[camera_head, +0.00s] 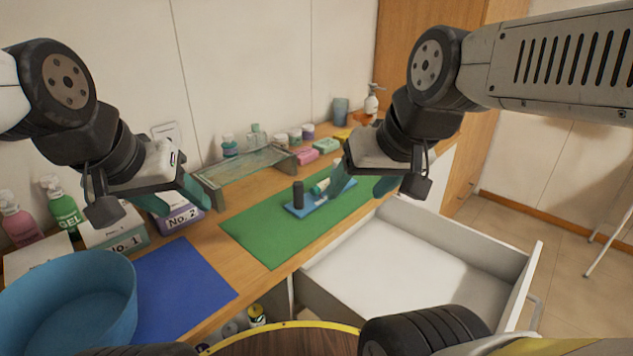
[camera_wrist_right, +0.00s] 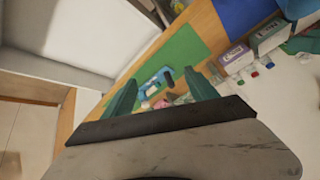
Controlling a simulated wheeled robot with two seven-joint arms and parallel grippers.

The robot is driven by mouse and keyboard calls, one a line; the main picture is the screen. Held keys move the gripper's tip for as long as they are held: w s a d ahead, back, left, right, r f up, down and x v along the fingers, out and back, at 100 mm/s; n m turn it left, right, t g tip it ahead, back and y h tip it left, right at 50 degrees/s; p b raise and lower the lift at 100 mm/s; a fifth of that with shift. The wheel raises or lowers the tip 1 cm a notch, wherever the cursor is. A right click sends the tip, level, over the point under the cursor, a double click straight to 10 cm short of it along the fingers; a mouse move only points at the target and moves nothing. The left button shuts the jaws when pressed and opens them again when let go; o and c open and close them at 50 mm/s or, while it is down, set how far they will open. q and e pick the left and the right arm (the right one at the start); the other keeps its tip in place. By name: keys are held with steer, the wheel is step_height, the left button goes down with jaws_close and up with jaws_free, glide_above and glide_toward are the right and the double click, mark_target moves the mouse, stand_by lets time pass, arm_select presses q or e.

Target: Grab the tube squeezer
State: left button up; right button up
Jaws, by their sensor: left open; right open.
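What looks like the tube squeezer (camera_head: 302,209) is a light blue flat piece with an upright black cylinder, lying on the green mat (camera_head: 262,232). A teal and white tube-like part sits at its right end, partly behind a finger of my right gripper. It also shows small in the right wrist view (camera_wrist_right: 158,79), between the fingertips but farther off. My right gripper (camera_head: 362,185) is open and empty, above the mat's right side. My left gripper (camera_head: 182,198) is open and empty, above the boxes at the left, well away from the blue piece.
A white drawer (camera_head: 400,255) stands open below the counter at right. A blue mat (camera_head: 180,285) and a blue bin (camera_head: 75,310) are at left. A glass shelf (camera_head: 245,165), bottles and small boxes line the wall.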

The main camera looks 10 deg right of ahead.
steer(key=o, duration=0.4)
steer(key=shift+w+r+n, duration=0.1)
steer(key=shift+w+n, duration=0.2)
steer(key=shift+w, duration=0.05)
steer(key=shift+c, duration=0.2)
steer(key=shift+o, duration=0.5)
steer(key=w+n+g, duration=0.1)
steer(key=w+n, duration=0.3)
steer(key=w, duration=0.3)
steer(key=shift+w+d+n+h, duration=0.3)
steer(key=shift+w+d+n, duration=0.05)
steer(key=shift+d+n, duration=0.05)
steer(key=n+g+h, duration=0.3)
steer(key=n+h, duration=0.2)
steer(key=n, duration=1.4)
glide_above(321, 183)
steer(key=s+a, duration=0.1)
steer(key=a, duration=0.1)
steer(key=f, duration=1.6)
steer(key=shift+s+d+f, duration=0.15)
steer(key=shift+d+f, duration=0.1)
steer(key=shift+f, duration=0.1)
steer(key=shift+t, duration=0.3)
steer(key=shift+x, duration=3.85)
